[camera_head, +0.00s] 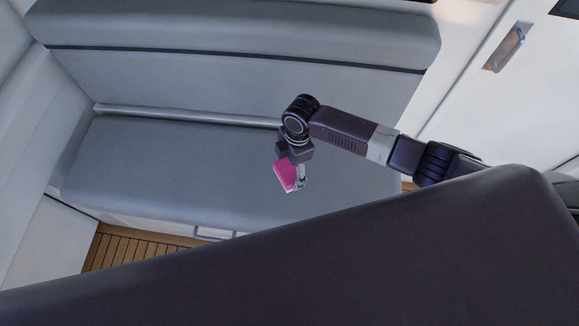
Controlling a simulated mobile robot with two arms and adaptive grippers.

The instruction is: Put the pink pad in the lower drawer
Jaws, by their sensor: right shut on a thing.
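The pink pad (286,175) is held in my right gripper (293,180), whose arm comes in from the right. The pad is tilted and shows in front of the grey bench seat. My right gripper is shut on it. The front of the bench base shows a pale panel with a metal-edged handle (214,233) low under the seat; it may be a drawer front, and most of it is hidden behind the dark surface in front. My left gripper is not in view.
A grey cushioned bench (170,165) with a backrest runs across the back. Slatted wooden floor (125,250) shows at the lower left. A white door (540,85) with a recessed handle (507,46) is at the upper right. A large dark surface covers the lower right.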

